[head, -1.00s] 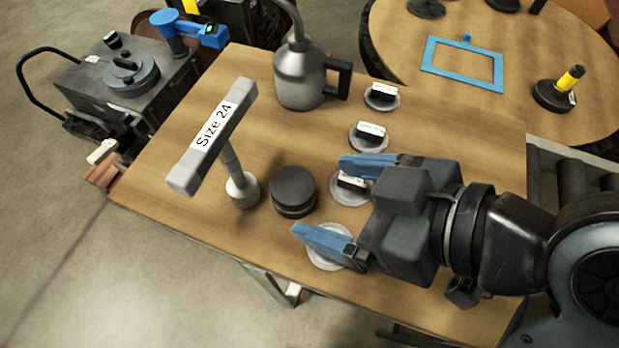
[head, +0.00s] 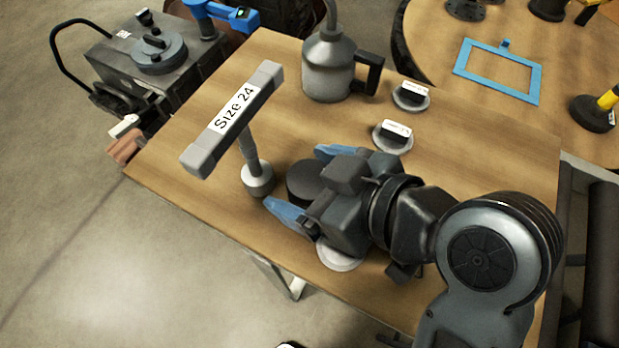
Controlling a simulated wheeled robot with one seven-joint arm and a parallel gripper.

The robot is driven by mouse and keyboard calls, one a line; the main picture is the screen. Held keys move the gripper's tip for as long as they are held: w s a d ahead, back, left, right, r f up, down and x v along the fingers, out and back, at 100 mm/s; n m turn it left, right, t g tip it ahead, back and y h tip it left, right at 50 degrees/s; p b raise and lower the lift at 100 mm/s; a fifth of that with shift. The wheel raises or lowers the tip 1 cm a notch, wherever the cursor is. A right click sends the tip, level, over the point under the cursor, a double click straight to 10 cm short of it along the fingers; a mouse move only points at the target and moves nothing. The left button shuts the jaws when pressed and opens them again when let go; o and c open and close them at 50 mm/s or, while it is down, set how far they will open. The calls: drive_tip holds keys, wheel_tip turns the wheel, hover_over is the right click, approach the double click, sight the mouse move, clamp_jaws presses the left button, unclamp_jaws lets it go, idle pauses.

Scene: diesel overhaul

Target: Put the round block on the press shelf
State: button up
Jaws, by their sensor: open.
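The round block (head: 303,181) is a black cylinder standing upright on the wooden table. My gripper (head: 299,182) is open, its two blue-tipped fingers on either side of the block. The gripper body hides the block's right side. I cannot tell whether the fingers touch it. I cannot make out a press shelf in this view.
A grey T-shaped stand marked "Size 24" (head: 236,118) rises just left of the block. A metal can (head: 328,68) stands behind. Round discs with labelled black handles (head: 392,137) lie to the right. A round table (head: 430,38) holds a blue frame (head: 498,72).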

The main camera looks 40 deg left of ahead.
drive_tip(key=shift+r, duration=0.1)
clamp_jaws()
idle(0.7)
